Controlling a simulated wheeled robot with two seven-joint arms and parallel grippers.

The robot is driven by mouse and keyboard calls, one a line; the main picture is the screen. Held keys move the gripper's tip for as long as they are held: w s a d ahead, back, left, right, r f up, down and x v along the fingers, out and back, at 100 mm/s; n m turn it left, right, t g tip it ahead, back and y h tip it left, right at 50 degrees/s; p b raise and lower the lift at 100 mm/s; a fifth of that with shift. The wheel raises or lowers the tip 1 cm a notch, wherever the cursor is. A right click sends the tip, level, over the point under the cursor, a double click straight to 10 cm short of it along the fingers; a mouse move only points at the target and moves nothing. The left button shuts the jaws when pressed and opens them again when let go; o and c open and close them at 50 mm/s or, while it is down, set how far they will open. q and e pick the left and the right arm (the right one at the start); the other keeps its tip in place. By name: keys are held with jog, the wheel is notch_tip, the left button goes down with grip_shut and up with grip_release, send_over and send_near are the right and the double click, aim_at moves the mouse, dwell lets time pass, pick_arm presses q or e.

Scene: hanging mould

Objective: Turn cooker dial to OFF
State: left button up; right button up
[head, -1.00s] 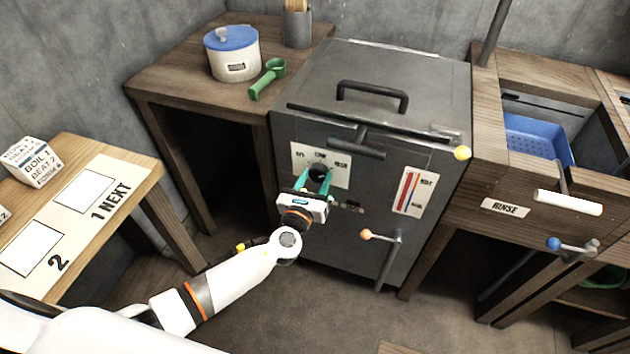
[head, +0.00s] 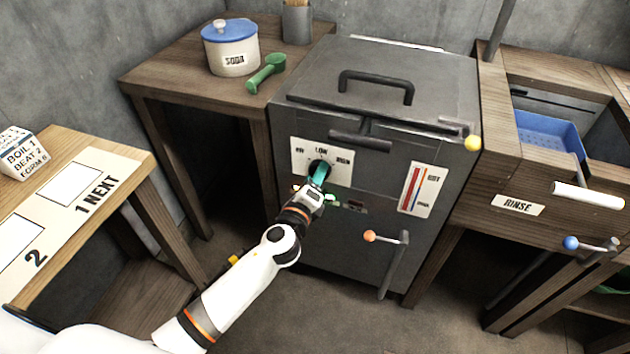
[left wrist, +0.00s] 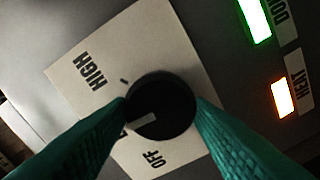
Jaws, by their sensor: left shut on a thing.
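The cooker (head: 370,260) is a dark grey box with a white dial plate (head: 342,172) marked OFF, LOW and HIGH. Its round black dial (head: 314,166) also shows in the left wrist view (left wrist: 165,103). My left gripper (head: 320,177) is shut on the dial, with one green finger on each side of it. In the left wrist view, the dial's white pointer mark (left wrist: 142,121) points lower left, towards a label mostly hidden by a finger. The OFF label (left wrist: 154,159) is below the dial and HIGH is at upper left. My right gripper is out of view.
A heat gauge (head: 418,190) and a lever with an orange knob (head: 369,236) are right of the dial. Green and orange lamps (left wrist: 281,98) glow in the left wrist view. A soda pot (head: 232,55) and green scoop (head: 265,74) stand on the left counter.

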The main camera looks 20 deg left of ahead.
pick_arm(q)
jog(key=n, duration=1.3)
jog(key=shift+f, duration=0.25)
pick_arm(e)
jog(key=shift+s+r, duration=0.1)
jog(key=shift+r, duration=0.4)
pick_arm(q)
jog(key=o, duration=1)
jog(key=shift+s, duration=0.1)
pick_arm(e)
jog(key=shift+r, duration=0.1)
pick_arm(q)
jog(key=s+p, duration=0.1)
jog(key=s, duration=1.1)
jog(key=shift+a, duration=0.2)
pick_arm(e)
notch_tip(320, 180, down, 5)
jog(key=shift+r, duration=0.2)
